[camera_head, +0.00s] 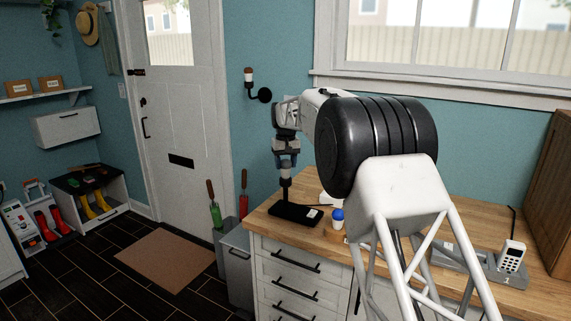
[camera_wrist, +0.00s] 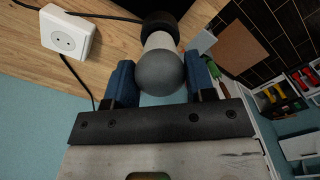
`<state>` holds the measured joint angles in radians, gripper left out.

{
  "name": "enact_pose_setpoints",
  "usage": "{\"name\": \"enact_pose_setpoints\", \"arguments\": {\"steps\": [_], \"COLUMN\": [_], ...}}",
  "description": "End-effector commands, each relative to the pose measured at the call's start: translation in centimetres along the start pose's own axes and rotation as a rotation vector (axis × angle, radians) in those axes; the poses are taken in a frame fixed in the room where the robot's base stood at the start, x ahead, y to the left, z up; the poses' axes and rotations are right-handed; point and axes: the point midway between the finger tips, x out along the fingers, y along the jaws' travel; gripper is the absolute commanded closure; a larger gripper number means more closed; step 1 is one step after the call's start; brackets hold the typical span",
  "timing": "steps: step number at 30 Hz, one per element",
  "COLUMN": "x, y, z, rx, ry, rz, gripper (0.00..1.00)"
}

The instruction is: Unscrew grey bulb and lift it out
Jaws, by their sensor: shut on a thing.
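The grey bulb (camera_wrist: 160,74) is round and sits between the two blue fingers of my gripper (camera_wrist: 158,66) in the wrist view. My gripper is shut on the bulb. A white-grey neck and a dark socket (camera_wrist: 160,22) lie beyond it in line. In the head view my gripper (camera_head: 286,160) points down over a lamp stand with a flat black base (camera_head: 296,213) on the wooden counter. The bulb is mostly hidden there by the fingers. I cannot tell how far its thread sits in the socket.
A white wall-style outlet box (camera_wrist: 68,37) with a black cable lies beside the stand. A blue-and-white cup-like item (camera_head: 337,218) stands right of the base.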

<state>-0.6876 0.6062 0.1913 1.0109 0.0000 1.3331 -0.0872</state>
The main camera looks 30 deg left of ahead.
Motion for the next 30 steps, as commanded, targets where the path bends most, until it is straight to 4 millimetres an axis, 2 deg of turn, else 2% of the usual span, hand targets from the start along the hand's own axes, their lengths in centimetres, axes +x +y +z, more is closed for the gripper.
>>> {"name": "enact_pose_setpoints", "arguments": {"steps": [8,21,30], "x": [-0.04,-0.08,-0.07], "y": [0.03,0.04,0.04], "z": [0.00,0.00,0.00], "rx": [-0.019,-0.251,-0.260], "ry": [0.001,0.000,0.000], "rz": [0.000,0.000,0.000], "gripper": [0.75,0.75,0.75]}}
